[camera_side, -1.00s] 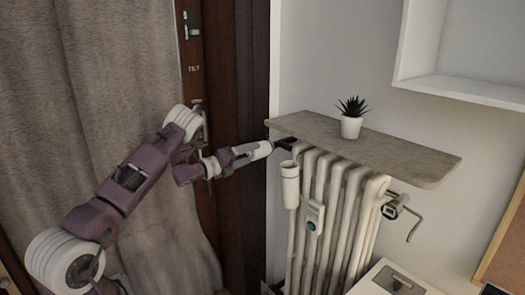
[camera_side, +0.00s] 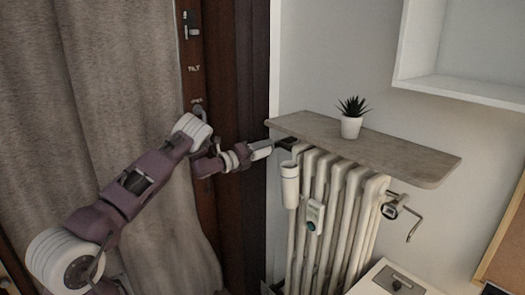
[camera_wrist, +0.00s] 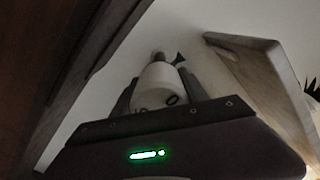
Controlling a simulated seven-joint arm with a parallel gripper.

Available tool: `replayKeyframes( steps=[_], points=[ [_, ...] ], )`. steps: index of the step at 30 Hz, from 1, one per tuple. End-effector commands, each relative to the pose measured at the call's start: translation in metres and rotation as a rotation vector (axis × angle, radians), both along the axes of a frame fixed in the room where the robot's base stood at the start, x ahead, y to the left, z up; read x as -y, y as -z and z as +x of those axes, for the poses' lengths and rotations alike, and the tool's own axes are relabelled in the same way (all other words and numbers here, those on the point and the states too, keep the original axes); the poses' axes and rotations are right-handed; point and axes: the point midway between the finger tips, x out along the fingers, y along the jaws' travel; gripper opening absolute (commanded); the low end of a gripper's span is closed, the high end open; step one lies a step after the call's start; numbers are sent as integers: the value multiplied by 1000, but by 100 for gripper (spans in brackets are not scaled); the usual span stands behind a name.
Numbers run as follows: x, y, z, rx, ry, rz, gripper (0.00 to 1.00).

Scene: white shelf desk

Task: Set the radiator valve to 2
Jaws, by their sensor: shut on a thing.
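The radiator valve knob (camera_wrist: 154,84) is a white rounded cylinder in the wrist view, with a dark mark like a 0 on its near lower edge. My gripper (camera_wrist: 158,78) is shut on it, with one dark finger on each side. I cannot read which number the valve is set to. In the side view my gripper (camera_side: 284,145) reaches the upper left end of the white ribbed radiator (camera_side: 325,215), just under the shelf. The knob cannot be made out clearly there.
A grey-brown shelf board (camera_side: 400,153) with a potted plant (camera_side: 351,127) lies over the radiator. A white cylinder (camera_side: 290,186) and a small meter (camera_side: 314,216) hang on its front. The dark window frame (camera_side: 238,120) and curtain (camera_side: 85,100) are close on the left.

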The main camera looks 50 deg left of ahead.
Motion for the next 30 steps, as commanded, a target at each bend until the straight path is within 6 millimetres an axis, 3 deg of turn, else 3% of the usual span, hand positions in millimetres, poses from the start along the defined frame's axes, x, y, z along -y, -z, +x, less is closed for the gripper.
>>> replayKeyframes(
  steps=[11,30],
  points=[
    [0,0,0,1,1,-99,11],
    [0,-1,0,2,1,-679,11]
  ],
)
